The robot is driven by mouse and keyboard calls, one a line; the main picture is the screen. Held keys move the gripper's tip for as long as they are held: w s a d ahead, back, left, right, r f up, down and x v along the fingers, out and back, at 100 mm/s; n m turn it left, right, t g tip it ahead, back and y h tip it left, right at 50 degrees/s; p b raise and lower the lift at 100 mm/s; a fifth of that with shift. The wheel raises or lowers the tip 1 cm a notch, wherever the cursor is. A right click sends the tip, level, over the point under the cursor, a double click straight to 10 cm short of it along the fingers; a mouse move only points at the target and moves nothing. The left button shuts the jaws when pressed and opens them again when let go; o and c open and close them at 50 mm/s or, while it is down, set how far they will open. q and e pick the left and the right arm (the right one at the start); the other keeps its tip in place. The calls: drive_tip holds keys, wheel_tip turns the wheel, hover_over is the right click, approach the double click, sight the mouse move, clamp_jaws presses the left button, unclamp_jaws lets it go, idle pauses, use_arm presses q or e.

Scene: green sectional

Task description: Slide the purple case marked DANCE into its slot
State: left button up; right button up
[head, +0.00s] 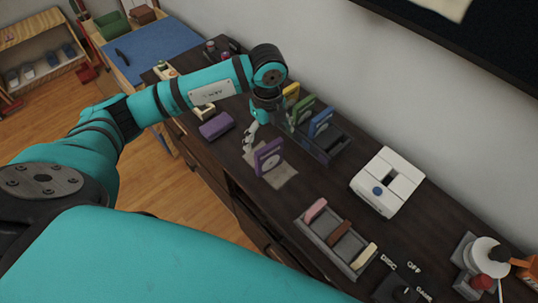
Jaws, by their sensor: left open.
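A purple case (268,158) with a pale round mark stands upright on a beige mat (283,178) on the dark cabinet top. Its lettering is too small to read. A rack (326,149) just behind it holds yellow (291,91), green (305,106) and blue (320,123) cases upright in a row. My left gripper (248,141) is open and empty, pointing down just to the left of the purple case and apart from it. Part of the rack is hidden behind the cases and my gripper. My right gripper is not in view.
A purple block (216,126) lies left of my gripper. A grey tray (325,238) with pink, brown and cream pieces lies in front. A white box (386,183) with a blue button stands to the right. The wall closes off the back.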

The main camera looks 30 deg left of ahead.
sight(269, 146)
use_arm(q)
drive_tip(key=shift+f, duration=0.65)
drive_tip(key=f+p, duration=0.1)
drive_tip(key=f, duration=0.3)
drive_tip(key=shift+d+f+p, duration=0.15)
drive_tip(key=shift+d+p, duration=0.05)
drive_tip(key=shift+p, duration=0.1)
drive_tip(key=shift+f, duration=0.45)
drive_tip(key=c, duration=1)
